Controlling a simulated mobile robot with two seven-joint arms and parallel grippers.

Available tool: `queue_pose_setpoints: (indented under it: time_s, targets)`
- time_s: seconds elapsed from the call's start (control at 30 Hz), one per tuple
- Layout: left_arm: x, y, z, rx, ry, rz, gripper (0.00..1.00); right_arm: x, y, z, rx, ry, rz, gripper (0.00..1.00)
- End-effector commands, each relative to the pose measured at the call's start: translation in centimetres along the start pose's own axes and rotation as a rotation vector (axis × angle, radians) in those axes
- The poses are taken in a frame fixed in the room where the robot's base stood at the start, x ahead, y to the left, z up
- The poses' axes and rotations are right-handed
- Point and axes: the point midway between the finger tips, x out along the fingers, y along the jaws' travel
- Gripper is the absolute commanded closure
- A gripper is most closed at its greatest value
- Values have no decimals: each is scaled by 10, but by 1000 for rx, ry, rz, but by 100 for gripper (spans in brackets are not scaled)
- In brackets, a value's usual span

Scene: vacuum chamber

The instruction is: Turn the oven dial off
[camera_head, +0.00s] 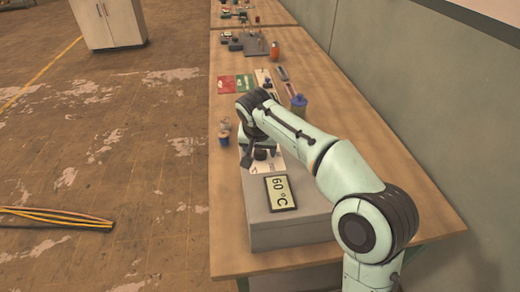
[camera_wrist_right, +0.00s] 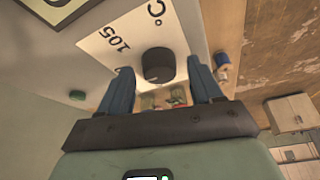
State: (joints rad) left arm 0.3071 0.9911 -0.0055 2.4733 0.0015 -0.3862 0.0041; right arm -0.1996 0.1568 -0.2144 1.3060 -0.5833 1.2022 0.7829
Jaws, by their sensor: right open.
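The oven is a grey box (camera_head: 290,232) at the near end of the wooden bench. Its display (camera_head: 280,193) reads 60 °C. The black oven dial (camera_head: 261,154) sits on a white plate and is partly hidden by my right arm in the head view. In the right wrist view the dial (camera_wrist_right: 157,66) shows clearly, with "105" and "°C" printed on the white plate (camera_wrist_right: 112,40). My right gripper (camera_wrist_right: 160,68) is open, its two blue fingers on either side of the dial with visible gaps. I cannot tell how deep they reach. My left gripper is not in view.
Small bottles (camera_head: 224,135) stand by the bench's left edge. Red (camera_head: 226,84) and green (camera_head: 244,83) cards lie farther back. A wall runs along the right; open floor lies left.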

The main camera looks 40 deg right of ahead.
Motion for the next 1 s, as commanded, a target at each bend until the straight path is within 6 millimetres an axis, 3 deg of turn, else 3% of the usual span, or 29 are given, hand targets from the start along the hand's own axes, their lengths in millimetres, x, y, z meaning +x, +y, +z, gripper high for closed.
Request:
queue_pose_setpoints:
  time_s: [0.27,0.33,0.43,0.47,1.0]
  targets:
    - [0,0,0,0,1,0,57,2,0,0,0,1,0,35]
    - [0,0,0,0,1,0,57,2,0,0,0,1,0,51]
    - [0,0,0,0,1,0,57,2,0,0,0,1,0,84]
    - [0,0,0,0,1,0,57,2,0,0,0,1,0,90]
    - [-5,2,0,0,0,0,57,0,2,-1,-126,2,-54,89]
